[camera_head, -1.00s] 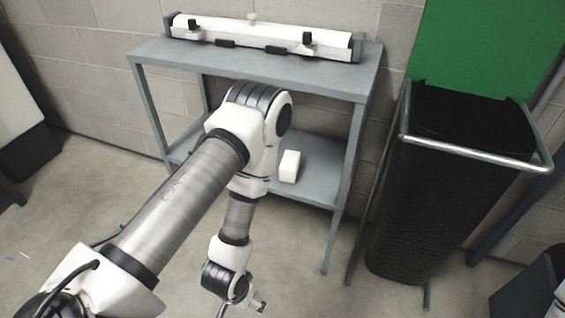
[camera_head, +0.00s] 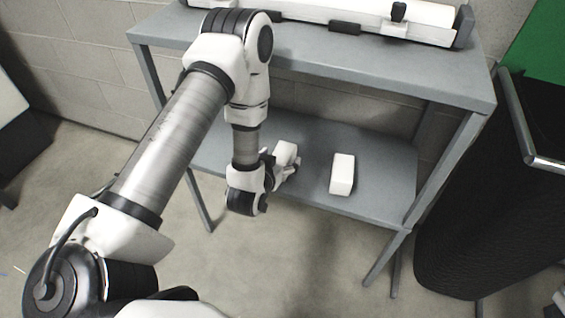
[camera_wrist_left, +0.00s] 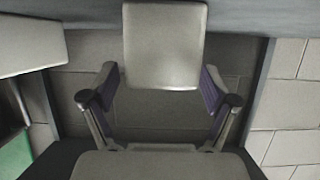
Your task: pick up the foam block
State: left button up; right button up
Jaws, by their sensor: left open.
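Two white blocks are on the grey lower shelf (camera_head: 385,200). One block (camera_head: 286,151) is at my left gripper (camera_head: 284,168); the other block (camera_head: 342,174) stands apart to the right. I cannot tell by looks which is the foam block. In the left wrist view, my left gripper (camera_wrist_left: 160,82) is open, its fingers spread on either side of the nearer block (camera_wrist_left: 164,45), apart from it. The other block (camera_wrist_left: 30,46) shows at the left edge there. My right gripper is not in view.
The shelf's grey top board (camera_head: 310,62) lies above the lower shelf and carries a long white roll-like device (camera_head: 340,12). A front leg (camera_head: 388,258) stands at the right. A black bin (camera_head: 480,190) with a metal rail is further right.

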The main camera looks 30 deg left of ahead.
pick_arm(q)
jog(key=shift+x, duration=1.25)
jog(key=shift+s, duration=0.15)
jog(key=c, duration=1)
jog(key=shift+f, duration=0.1)
